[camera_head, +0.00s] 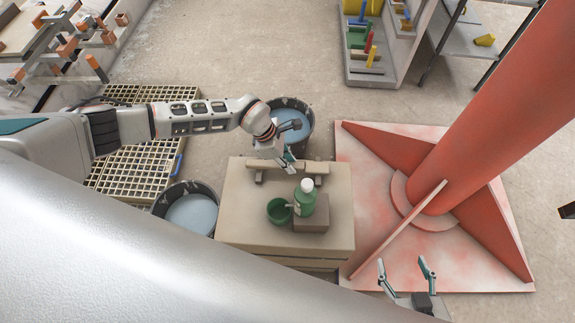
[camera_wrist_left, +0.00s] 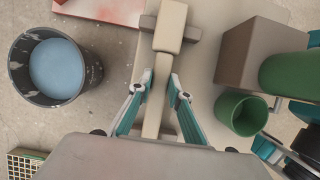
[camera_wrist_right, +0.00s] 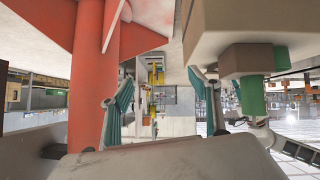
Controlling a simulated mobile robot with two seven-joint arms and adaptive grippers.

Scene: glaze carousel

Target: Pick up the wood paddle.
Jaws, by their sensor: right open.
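The wood paddle (camera_head: 262,164) is a pale beige bar that lies across two small supports at the back of the beige stand (camera_head: 240,205). In the left wrist view the paddle (camera_wrist_left: 170,28) has a wide end at the top and a narrower handle running down between the fingers. My left gripper (camera_head: 288,163) is over the paddle from behind. In its wrist view my left gripper (camera_wrist_left: 159,88) has one fingertip against each side of the handle, closed in on it. My right gripper (camera_head: 408,275) is open and empty, right of the stand's front corner.
A green bottle (camera_head: 305,200) is at a brown block (camera_head: 312,222), beside a green cup (camera_head: 279,211) on the stand. Buckets of blue liquid (camera_head: 290,124) (camera_head: 192,214) stand behind and left. A red column (camera_head: 480,120) on a red base (camera_head: 400,165) rises at right.

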